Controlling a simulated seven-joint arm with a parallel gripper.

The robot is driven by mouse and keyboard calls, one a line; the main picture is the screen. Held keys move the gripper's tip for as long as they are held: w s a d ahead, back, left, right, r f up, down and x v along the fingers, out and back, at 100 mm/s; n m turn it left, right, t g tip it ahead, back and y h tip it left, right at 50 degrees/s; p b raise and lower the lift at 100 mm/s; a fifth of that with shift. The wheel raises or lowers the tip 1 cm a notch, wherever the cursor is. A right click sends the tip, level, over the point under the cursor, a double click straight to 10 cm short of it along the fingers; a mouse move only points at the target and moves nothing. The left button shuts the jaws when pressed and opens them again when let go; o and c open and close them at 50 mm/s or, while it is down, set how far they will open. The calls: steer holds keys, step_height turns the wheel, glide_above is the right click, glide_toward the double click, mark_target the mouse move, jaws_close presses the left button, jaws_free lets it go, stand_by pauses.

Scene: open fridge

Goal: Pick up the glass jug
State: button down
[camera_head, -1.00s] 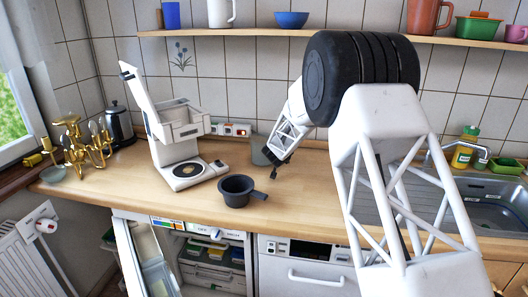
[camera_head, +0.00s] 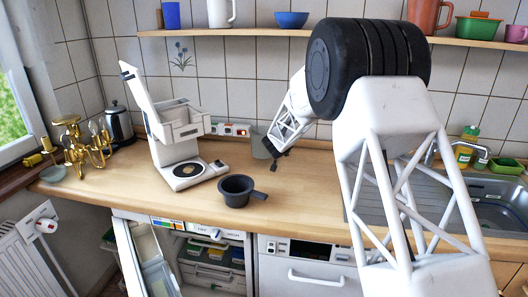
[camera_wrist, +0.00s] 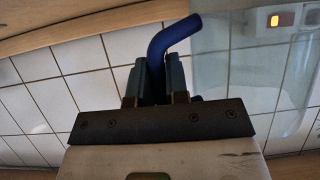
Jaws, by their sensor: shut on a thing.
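The glass jug (camera_head: 261,145) is a pale, see-through vessel at the back of the wooden counter, left of my gripper (camera_head: 272,152) in the head view. In the wrist view its clear body (camera_wrist: 240,62) fills the right side, and its bent blue handle (camera_wrist: 168,40) lies between my fingers (camera_wrist: 157,82). My gripper is shut on the blue handle. The jug's lower part is hard to make out in the head view, and I cannot tell exactly how far its base is from the counter.
A white coffee machine (camera_head: 178,140) stands left of the jug. A dark saucepan (camera_head: 236,191) sits in front on the counter (camera_head: 300,205). Wall sockets (camera_head: 232,130) are behind. The sink (camera_head: 492,208) is at right. A shelf (camera_head: 330,35) with dishes runs above. The fridge below is open.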

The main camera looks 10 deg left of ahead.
steer(key=shift+r, duration=0.6)
